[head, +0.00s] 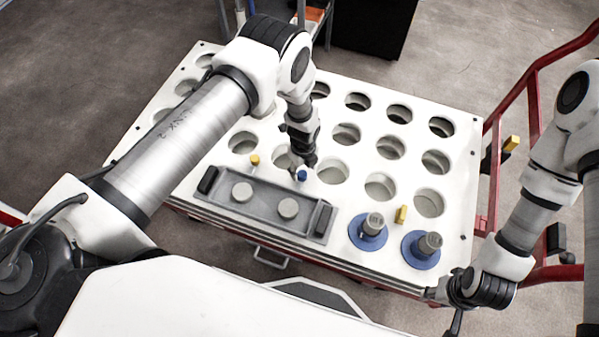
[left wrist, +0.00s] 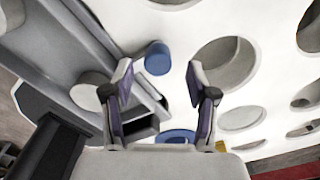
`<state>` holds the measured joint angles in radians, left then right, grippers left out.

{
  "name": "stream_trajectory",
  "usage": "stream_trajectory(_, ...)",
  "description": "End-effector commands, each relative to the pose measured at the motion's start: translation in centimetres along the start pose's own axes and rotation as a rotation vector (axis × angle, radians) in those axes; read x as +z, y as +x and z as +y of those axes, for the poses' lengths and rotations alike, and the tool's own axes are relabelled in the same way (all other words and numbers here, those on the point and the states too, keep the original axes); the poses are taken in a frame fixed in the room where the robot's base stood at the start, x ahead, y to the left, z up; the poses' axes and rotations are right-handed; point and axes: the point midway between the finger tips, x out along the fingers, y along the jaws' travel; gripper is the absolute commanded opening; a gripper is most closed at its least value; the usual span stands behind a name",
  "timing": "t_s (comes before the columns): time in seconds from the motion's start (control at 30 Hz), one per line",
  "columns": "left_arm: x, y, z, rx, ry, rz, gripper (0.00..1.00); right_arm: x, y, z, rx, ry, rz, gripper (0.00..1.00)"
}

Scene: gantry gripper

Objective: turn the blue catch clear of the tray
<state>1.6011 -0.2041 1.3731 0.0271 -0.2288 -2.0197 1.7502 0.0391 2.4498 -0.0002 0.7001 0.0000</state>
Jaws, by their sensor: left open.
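The blue catch (head: 302,175) is a small round blue knob at the far edge of the grey tray (head: 225,207). In the left wrist view the catch (left wrist: 157,58) stands just beyond the tips of my left gripper (left wrist: 160,82), which is open, with nothing between its fingers. In the head view my left gripper (head: 300,164) points down right at the catch and partly covers the area around it; whether it touches cannot be told. My right gripper (head: 442,300) is low at the right, beside the table's front corner; its jaw opening is unclear.
The tray has black end handles and two grey discs (head: 242,191). A yellow catch (head: 254,160) is at its far edge, another yellow piece (head: 401,214) to the right. Two blue-based grey posts (head: 368,230) stand on the white holed table (head: 330,222). Red rails (head: 533,105) flank the right.

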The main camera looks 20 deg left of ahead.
Motion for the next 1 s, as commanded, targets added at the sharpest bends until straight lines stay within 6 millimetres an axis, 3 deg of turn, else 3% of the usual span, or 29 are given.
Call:
stream_trajectory(0.13,0.0,2.0,0.0,-0.001,-0.002,0.000,0.58,0.0,0.6,0.0,0.000,0.001,-0.001,0.40)
stream_trajectory(0.4,0.1,2.2,0.0,-0.001,-0.003,-0.001,0.58,0.0,0.5,0.0,0.000,0.001,0.000,0.40)
stream_trajectory(0.57,0.1,2.2,0.0,-0.001,-0.003,-0.001,0.01,0.0,0.5,0.0,0.000,0.001,-0.001,0.40)
stream_trajectory(1.0,0.0,2.3,0.0,-0.001,-0.041,0.000,0.00,0.0,0.7,0.0,0.000,0.001,0.000,0.40)
